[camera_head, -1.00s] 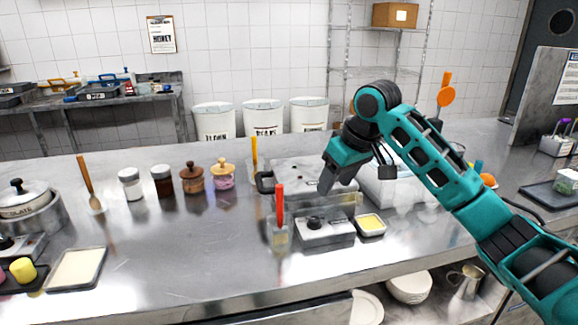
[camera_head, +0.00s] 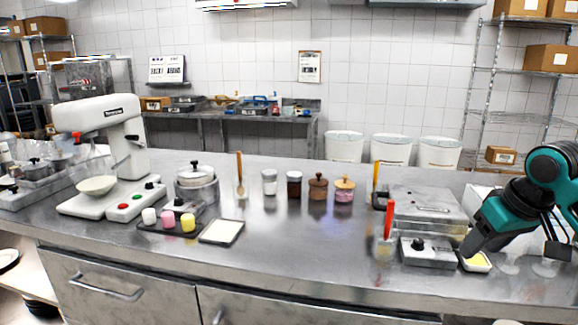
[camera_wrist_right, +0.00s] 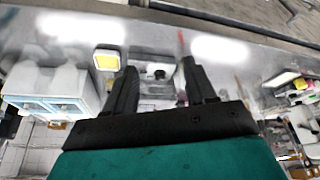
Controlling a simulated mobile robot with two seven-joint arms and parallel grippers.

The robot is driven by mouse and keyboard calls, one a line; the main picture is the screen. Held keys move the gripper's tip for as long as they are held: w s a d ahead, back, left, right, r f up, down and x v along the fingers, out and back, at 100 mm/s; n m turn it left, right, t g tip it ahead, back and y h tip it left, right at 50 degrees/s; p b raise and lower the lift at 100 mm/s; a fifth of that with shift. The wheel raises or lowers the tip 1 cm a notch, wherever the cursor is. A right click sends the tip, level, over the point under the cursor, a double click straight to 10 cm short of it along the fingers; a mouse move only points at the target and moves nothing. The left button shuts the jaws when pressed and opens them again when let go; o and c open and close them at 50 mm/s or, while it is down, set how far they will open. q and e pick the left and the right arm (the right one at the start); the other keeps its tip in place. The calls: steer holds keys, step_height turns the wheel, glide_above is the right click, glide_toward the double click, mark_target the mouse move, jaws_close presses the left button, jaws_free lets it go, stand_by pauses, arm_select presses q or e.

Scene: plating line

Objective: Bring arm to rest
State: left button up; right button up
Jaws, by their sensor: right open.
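My right arm comes in at the right edge of the head view. Its gripper (camera_head: 474,248) hangs above the steel counter, near a small dish with yellow contents (camera_head: 476,262). In the right wrist view the two dark fingers of the right gripper (camera_wrist_right: 160,88) stand apart with nothing between them. My left gripper is not in view.
The counter (camera_head: 300,235) is clear in its middle. Several jars (camera_head: 317,187) are further back. A white mixer (camera_head: 105,140) stands at the left.

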steer(key=s+a+f+t, duration=0.1)
steer(key=a+f, duration=0.3)
steer(key=f, duration=0.3)
steer(key=s+a+f+t+y, duration=0.1)
steer(key=a+f, duration=0.2)
steer(key=f, duration=0.4)
steer(key=s+a+f, duration=0.1)
steer(key=a+f, duration=0.3)
steer(key=f, duration=0.4)
steer(key=s+a+f+t, duration=0.2)
steer(key=s+a+f, duration=0.1)
steer(key=s, duration=0.6)
steer(key=s+a+f+t, duration=0.2)
steer(key=s+a+f, duration=0.2)
steer(key=s, duration=0.5)
step_height(320, 180, down, 2)
steer(key=shift+s+f, duration=0.1)
steer(key=shift+s, duration=0.15)
